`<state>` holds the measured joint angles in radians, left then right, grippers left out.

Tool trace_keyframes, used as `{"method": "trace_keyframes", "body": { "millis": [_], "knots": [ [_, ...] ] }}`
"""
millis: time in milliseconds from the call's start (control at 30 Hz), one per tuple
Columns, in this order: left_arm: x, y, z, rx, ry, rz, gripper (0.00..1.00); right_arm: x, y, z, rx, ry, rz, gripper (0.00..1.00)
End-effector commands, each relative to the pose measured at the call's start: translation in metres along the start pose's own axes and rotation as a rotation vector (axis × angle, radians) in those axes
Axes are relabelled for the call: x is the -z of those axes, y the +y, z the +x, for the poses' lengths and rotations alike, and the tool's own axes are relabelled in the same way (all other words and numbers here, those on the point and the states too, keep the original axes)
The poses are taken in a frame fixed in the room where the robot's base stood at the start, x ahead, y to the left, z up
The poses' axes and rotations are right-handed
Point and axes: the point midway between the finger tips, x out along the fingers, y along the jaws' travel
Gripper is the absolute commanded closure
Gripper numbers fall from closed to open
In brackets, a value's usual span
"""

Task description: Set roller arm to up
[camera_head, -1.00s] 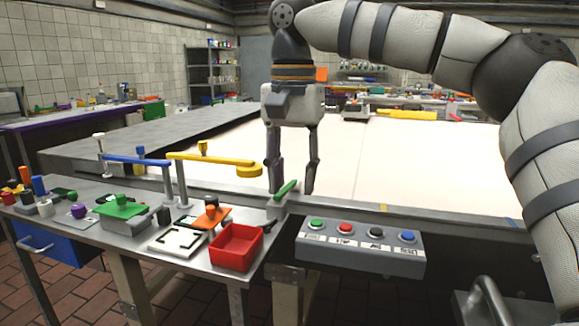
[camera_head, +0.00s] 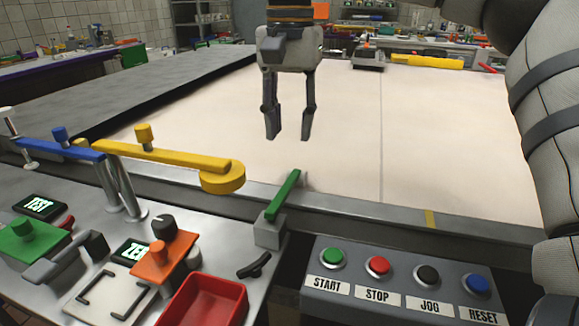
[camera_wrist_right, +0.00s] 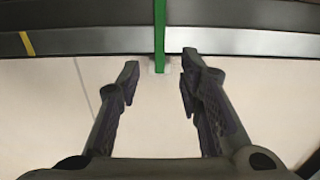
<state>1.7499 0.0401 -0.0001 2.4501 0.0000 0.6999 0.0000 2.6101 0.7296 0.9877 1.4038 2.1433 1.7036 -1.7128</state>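A green bar (camera_head: 283,195) slants up from a small grey block (camera_head: 270,232) at the table's edge beside the conveyor; I take it as the roller arm, though no label shows. A small pale piece (camera_head: 304,181) shows by its far end. My right gripper (camera_head: 289,132) points down, open and empty, over the pale belt beyond the bar. In the right wrist view the green bar (camera_wrist_right: 160,25) comes in from the top, and its end lies in line with the gap between the spread fingers (camera_wrist_right: 158,66). I see no contact. My left gripper is not in view.
A yellow arm (camera_head: 165,155) with a round end and a blue arm (camera_head: 60,150) stand on posts to the left. A button box (camera_head: 395,300), a red tray (camera_head: 205,303) and an orange plate (camera_head: 165,258) are in front. The belt (camera_head: 420,150) is mostly clear.

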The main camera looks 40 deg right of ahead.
Motion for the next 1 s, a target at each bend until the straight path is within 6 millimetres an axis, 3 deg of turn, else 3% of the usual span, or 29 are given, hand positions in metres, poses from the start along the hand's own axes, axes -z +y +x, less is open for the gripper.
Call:
{"method": "trace_keyframes", "body": {
  "millis": [200, 400, 733, 767, 900, 1000],
  "knots": [
    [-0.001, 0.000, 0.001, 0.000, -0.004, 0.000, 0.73, -0.001, 0.001, 0.059, -0.004, -0.004, -0.001, 0.67],
    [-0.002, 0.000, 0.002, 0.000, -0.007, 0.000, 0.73, 0.000, 0.001, 0.093, -0.003, -0.002, -0.001, 0.67],
    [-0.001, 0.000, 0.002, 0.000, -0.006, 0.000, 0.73, 0.000, 0.000, 0.101, -0.001, 0.000, 0.000, 0.67],
    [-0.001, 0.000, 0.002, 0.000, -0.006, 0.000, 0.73, 0.000, 0.000, 0.101, 0.000, 0.000, 0.000, 0.69],
    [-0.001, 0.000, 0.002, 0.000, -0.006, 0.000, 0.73, 0.000, 0.000, 0.100, -0.001, 0.000, 0.000, 1.00],
    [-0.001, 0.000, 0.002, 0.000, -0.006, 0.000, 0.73, 0.000, 0.000, 0.100, -0.001, 0.000, 0.000, 1.00]
  ]
}}
